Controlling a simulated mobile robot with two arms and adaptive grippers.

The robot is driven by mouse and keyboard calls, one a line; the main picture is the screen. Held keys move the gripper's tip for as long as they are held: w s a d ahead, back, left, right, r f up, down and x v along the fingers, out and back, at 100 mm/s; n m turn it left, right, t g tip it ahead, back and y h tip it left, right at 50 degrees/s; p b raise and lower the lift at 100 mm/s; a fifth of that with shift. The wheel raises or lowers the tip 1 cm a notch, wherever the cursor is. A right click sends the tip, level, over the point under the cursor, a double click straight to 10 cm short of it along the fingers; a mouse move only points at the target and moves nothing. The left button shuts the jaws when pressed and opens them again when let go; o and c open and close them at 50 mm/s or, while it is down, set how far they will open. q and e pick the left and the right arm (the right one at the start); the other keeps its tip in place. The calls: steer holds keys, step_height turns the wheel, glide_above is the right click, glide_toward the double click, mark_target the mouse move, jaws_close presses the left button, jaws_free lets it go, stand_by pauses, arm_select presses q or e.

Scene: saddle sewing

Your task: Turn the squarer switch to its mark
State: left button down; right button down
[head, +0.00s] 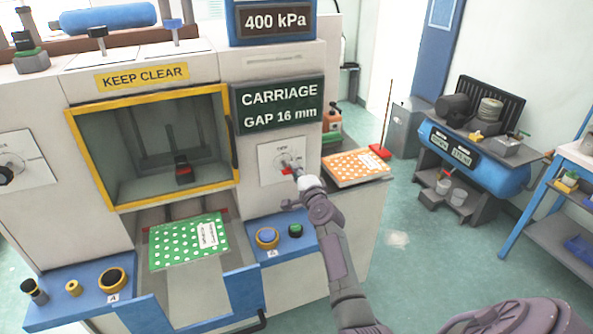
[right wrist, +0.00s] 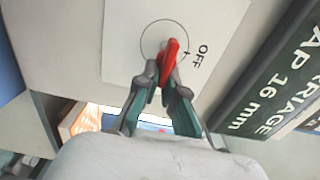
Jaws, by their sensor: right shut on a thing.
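The squarer switch is a red lever handle on a white plate (head: 270,152) on the machine's front, under the green carriage sign. In the right wrist view the red handle (right wrist: 170,58) stands out over a thin circle drawn on the plate (right wrist: 125,50). A short tick sits on the circle by the word OFF, to the right of the handle. My right gripper (head: 290,170) is at the switch. In the right wrist view its two fingers (right wrist: 167,80) are closed around the red handle. The handle's base is partly hidden. My left gripper is not in view.
The green CARRIAGE GAP 16 mm sign (head: 278,105) is just above the plate. A yellow-framed window (head: 152,92) and a green dotted pad (head: 180,248) are to the left. Blue and green buttons (head: 295,230) sit below. An orange dotted pad (head: 355,166) lies to the right.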

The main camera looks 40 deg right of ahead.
steer(key=shift+a+f, duration=0.4)
steer(key=shift+f, duration=0.05)
steer(key=c, duration=1.2)
jaws_free()
steer(key=shift+w, duration=0.1)
steer(key=shift+a+r, duration=0.15)
steer(key=shift+r, duration=0.2)
steer(key=v, duration=1.2)
steer(key=shift+f, duration=0.1)
